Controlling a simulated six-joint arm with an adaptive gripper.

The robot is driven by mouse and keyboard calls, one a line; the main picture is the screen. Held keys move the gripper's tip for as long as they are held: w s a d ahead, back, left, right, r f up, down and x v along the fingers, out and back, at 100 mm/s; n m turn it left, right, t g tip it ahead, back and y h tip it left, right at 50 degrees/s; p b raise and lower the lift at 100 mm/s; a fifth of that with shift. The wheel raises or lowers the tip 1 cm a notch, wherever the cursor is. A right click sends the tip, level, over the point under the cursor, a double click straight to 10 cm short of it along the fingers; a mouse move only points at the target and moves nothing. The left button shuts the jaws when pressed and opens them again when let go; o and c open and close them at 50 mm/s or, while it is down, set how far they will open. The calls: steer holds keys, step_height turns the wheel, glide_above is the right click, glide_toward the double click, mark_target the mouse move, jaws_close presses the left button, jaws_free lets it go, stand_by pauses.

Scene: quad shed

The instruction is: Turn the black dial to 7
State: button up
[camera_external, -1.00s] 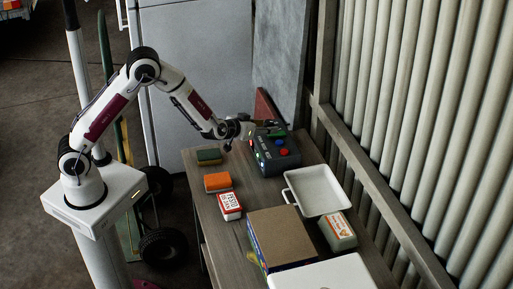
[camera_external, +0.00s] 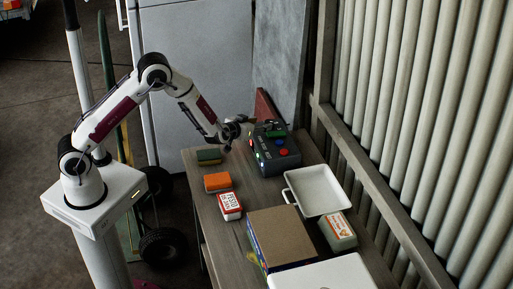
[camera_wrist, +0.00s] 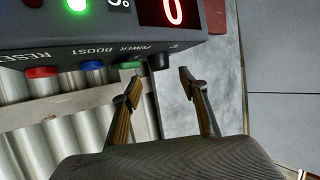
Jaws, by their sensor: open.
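The dark grey control box (camera_external: 275,152) stands at the far end of the table. In the wrist view its panel shows a red RESET button (camera_wrist: 42,72), a blue BOOST button (camera_wrist: 92,65) and a green POWER button (camera_wrist: 130,65). A black knob (camera_wrist: 158,62), which looks like the dial, sticks out beside the green button. A display (camera_wrist: 172,12) above it reads a red 0. My gripper (camera_wrist: 161,85) is open and empty, its two fingertips apart on either side of the knob's line and short of it. Outside, my gripper (camera_external: 247,121) is close to the box's far left corner.
A white tray (camera_external: 290,196), a cardboard box (camera_external: 280,236) and a labelled container (camera_external: 338,232) fill the near right. A corrugated wall borders the right.

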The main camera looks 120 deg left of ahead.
mark_target(267, 123)
steer(key=shift+x, duration=3.5)
steer(key=c, duration=1.1)
